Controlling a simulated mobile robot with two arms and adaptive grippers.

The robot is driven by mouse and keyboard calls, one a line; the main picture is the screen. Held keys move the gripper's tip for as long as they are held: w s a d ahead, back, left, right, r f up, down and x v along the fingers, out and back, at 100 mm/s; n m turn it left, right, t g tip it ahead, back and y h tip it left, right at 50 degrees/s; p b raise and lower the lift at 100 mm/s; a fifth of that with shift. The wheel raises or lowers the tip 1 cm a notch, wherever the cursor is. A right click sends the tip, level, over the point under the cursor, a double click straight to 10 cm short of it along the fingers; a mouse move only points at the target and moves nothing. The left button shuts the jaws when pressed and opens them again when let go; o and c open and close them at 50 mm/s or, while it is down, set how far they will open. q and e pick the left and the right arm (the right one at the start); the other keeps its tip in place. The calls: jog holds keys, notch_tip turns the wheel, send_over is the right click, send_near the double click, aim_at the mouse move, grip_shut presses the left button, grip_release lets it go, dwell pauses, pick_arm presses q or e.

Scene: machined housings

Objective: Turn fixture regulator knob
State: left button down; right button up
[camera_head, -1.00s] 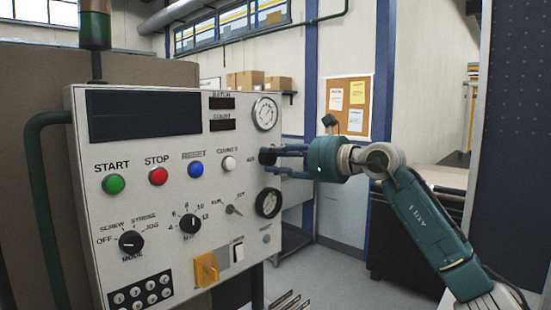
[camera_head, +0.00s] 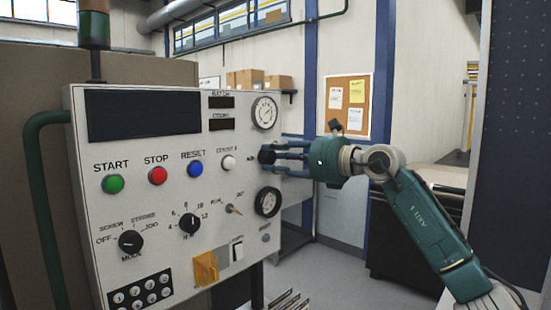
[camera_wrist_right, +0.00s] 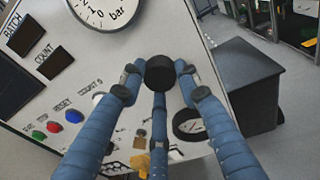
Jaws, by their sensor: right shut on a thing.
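The black regulator knob (camera_head: 266,156) sticks out from the right part of the light grey control panel (camera_head: 130,215), between the two round gauges. My right gripper (camera_head: 278,157) comes in from the right with its blue fingers around the knob. In the right wrist view the dark round knob (camera_wrist_right: 159,72) sits between the tips of the three fingers (camera_wrist_right: 158,84), which are shut on it. Any mark on the knob's face is not visible. My left gripper is not in view.
An upper gauge (camera_head: 264,112) and a lower gauge (camera_head: 268,202) lie close above and below the knob. Buttons, including the white one (camera_head: 228,163), and selector knobs are to the left. A dark cabinet (camera_head: 405,235) stands behind my right arm.

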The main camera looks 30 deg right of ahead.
jog(key=o, duration=1.1)
jog(key=shift+f, duration=0.35)
jog(key=shift+o, duration=0.2)
jog(key=shift+r, duration=0.1)
jog(key=v, duration=1.2)
jog(key=shift+r, duration=0.1)
